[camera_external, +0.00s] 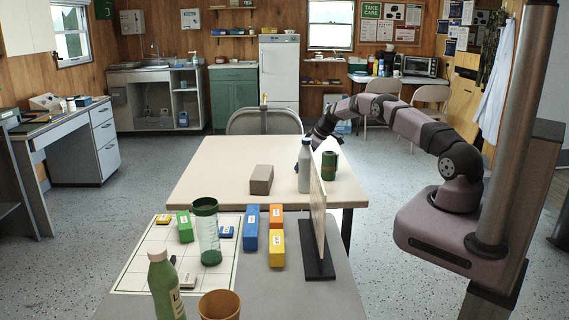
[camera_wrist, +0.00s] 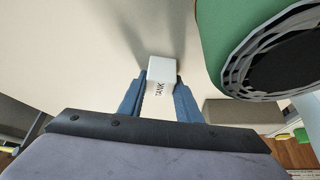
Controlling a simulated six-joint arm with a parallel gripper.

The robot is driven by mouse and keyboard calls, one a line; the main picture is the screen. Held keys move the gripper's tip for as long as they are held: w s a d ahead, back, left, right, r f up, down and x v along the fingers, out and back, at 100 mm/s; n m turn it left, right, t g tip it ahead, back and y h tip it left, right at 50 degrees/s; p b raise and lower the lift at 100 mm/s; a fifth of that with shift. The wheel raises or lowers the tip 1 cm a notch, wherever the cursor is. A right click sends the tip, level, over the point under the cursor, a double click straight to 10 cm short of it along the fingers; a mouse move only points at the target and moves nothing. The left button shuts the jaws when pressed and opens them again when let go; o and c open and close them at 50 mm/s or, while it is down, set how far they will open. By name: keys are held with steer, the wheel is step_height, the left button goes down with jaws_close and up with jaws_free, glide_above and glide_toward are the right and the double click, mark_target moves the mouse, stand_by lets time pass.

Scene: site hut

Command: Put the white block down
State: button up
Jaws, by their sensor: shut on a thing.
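The white block (camera_wrist: 161,70), with dark lettering that looks like "TANK", is between the two blue fingers of my gripper (camera_wrist: 160,88) in the wrist view. The fingers are shut on its sides. The cream table top (camera_wrist: 75,50) lies beyond it, with shadows near the block; I cannot tell whether the block touches the table. In the external view my wrist (camera_external: 324,128) is over the right rear part of the cream table (camera_external: 215,165). The block and fingertips are hidden there behind the bottle and upright panel.
A green can (camera_external: 329,166) stands close by and looms large in the wrist view (camera_wrist: 235,40). A pale bottle (camera_external: 304,168), a grey-brown box (camera_external: 261,180) and an upright panel (camera_external: 318,205) stand nearby. The left part of the cream table is clear.

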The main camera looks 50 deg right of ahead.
steer(key=o, duration=1.2)
steer(key=shift+r, duration=0.15)
steer(key=b+v, duration=0.1)
steer(key=v, duration=0.6)
steer(key=shift+r+b, duration=0.1)
steer(key=shift+b, duration=0.2)
